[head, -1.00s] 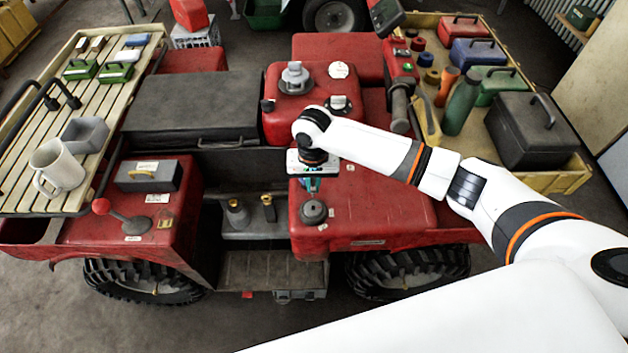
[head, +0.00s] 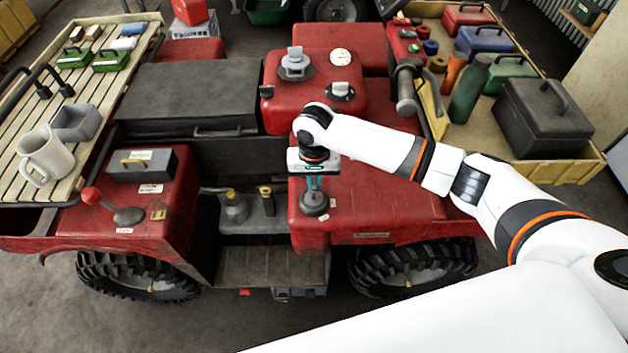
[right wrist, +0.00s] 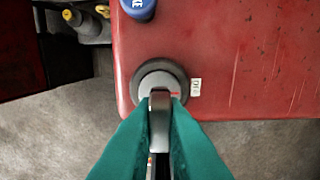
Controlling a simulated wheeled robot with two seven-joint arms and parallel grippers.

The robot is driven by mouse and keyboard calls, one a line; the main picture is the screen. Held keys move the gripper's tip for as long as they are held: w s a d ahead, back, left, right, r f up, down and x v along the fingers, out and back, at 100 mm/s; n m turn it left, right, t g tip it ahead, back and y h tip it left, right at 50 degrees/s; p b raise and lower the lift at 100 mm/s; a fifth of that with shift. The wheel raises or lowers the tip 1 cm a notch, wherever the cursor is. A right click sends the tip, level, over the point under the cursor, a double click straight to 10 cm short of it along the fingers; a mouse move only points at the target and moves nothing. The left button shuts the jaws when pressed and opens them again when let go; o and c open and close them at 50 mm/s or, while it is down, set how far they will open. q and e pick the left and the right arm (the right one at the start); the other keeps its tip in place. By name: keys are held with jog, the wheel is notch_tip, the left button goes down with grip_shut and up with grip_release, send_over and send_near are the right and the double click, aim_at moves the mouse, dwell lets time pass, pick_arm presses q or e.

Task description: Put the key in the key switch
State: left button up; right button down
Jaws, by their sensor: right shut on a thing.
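The key switch (head: 314,203) is a dark round knob-like fitting on the red fender near its front edge. In the right wrist view the switch (right wrist: 148,78) is a grey disc beside a small white label. My right gripper (head: 314,186) points down just above the switch. In the right wrist view its green fingers (right wrist: 158,112) are shut on the key (right wrist: 159,122), a grey metal piece. The key's far end overlaps the switch in that view; I cannot tell whether it is in the slot. My left gripper is not in view.
A blue round cap (right wrist: 138,8) sits on the red surface close to the switch. A red-knobbed lever (head: 92,196) stands at left, with a slatted rack (head: 25,125) carrying a mug. A wooden tray (head: 570,175) with boxes and bottles is at right.

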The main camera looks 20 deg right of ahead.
jog(key=shift+f, duration=0.45)
dwell(0.5)
jog(key=shift+f+b, duration=0.35)
jog(key=shift+f, duration=1)
jog(key=c, duration=1.4)
grip_release()
